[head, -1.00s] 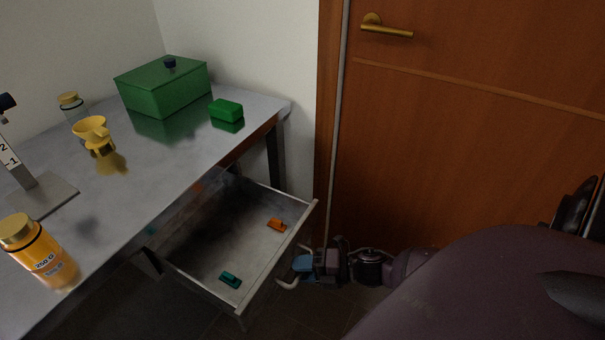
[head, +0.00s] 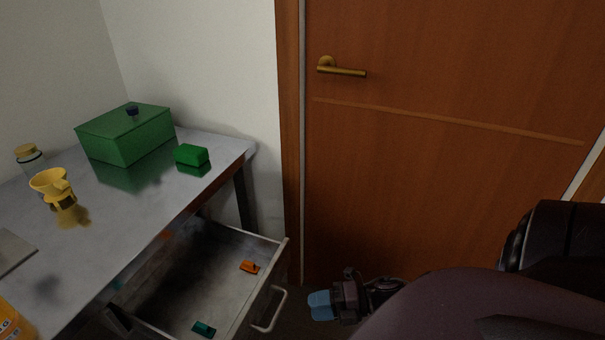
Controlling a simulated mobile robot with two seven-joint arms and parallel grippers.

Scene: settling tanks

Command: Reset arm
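My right gripper (head: 320,305) shows at the bottom middle of the head view, with light blue fingertips. It is apart from the open drawer (head: 262,270), to the right of its handle (head: 271,310). I see nothing held in it, but its fingers overlap from this angle, so I cannot tell how far apart they are. My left gripper is not in view.
On the table are a green box (head: 128,138), green block (head: 191,155), yellow funnel (head: 50,182), jar (head: 30,158) and orange bottle (head: 14,322). A brown door (head: 440,160) is behind.

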